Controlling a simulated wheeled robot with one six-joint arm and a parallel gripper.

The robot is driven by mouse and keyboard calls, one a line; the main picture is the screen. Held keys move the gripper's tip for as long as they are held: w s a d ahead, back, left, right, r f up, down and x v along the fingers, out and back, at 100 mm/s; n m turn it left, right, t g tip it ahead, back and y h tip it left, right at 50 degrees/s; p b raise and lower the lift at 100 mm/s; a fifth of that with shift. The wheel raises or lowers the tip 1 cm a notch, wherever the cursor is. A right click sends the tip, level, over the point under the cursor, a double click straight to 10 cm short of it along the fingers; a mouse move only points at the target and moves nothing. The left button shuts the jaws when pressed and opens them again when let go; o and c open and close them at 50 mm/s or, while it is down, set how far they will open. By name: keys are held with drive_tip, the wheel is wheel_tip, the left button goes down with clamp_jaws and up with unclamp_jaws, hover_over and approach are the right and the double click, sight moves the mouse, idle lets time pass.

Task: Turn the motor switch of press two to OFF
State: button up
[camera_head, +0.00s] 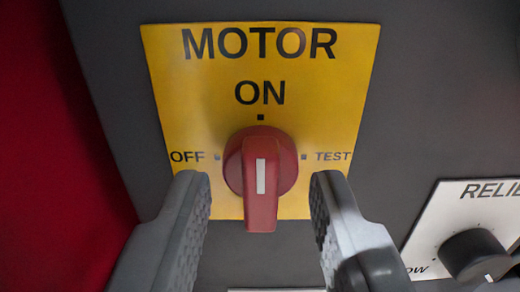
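The motor switch (262,172) is a red rotary knob with a raised grip bar, on a yellow plate (335,60) marked MOTOR, ON, OFF and TEST. The white line on its bar stands upright, in line with the ON mark above it. The OFF mark is to the left of the knob and TEST is to the right. My gripper (260,182) is open, with one finger on each side of the knob. Gaps show between both fingers and the knob, and nothing is held. No press number is visible.
A white plate (455,215) with a black knob (475,255) and partly cut-off lettering beginning "RELIE" is at the lower right, close to my right finger. The panel (420,90) is dark grey. A red surface (50,160) fills the left edge.

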drive_tip(key=shift+w, duration=0.4)
clamp_jaws()
drive_tip(key=n, duration=0.4)
drive_tip(key=shift+n, duration=0.3)
